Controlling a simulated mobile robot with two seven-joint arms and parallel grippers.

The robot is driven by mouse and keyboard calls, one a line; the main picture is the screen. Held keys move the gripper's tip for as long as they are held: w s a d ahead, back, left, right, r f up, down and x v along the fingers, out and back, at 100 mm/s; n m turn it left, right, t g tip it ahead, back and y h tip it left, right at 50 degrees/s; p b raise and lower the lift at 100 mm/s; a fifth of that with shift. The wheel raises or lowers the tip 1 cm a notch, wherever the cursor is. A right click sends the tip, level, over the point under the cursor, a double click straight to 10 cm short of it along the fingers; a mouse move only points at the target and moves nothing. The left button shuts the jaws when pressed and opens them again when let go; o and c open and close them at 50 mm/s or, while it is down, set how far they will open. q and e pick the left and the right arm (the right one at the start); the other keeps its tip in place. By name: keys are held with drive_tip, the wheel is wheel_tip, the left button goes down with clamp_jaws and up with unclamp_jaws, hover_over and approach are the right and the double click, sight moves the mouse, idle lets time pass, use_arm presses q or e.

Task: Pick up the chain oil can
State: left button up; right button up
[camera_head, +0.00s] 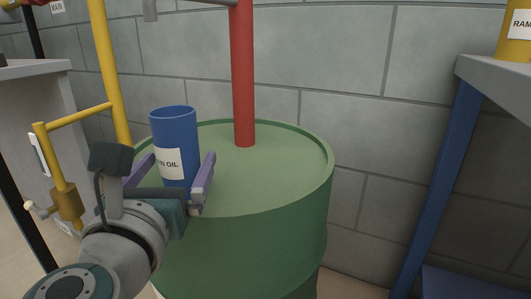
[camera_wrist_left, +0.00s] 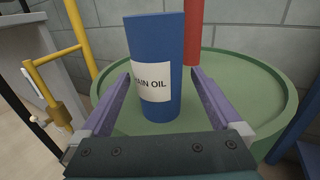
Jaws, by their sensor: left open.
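The chain oil can (camera_head: 175,134) is a blue cylinder with a white label, partly readable as "OIL". It stands upright on the green drum's top (camera_head: 255,185). My left gripper (camera_head: 178,168) is open, with its two purple fingers on either side of the can. The lower part of the can is partly hidden by the gripper in the head view. My right gripper is not in view.
A red upright pipe (camera_head: 243,75) stands behind the can on the drum. Yellow pipes (camera_head: 107,70) rise close on the left. A grey-topped table with a blue leg (camera_head: 438,185) stands at the right. A grey block wall (camera_head: 340,60) closes the back. The drum top right of the can is clear.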

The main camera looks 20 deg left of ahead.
sight(186, 152)
use_arm(q)
drive_tip(key=x, duration=0.5)
drive_tip(key=shift+w+a+f+b, duration=0.15)
drive_tip(key=shift+w+f+b, duration=0.1)
drive_tip(key=shift+b, duration=0.1)
drive_tip(key=shift+s, duration=0.15)
drive_tip(key=shift+c, duration=0.5)
clamp_jaws()
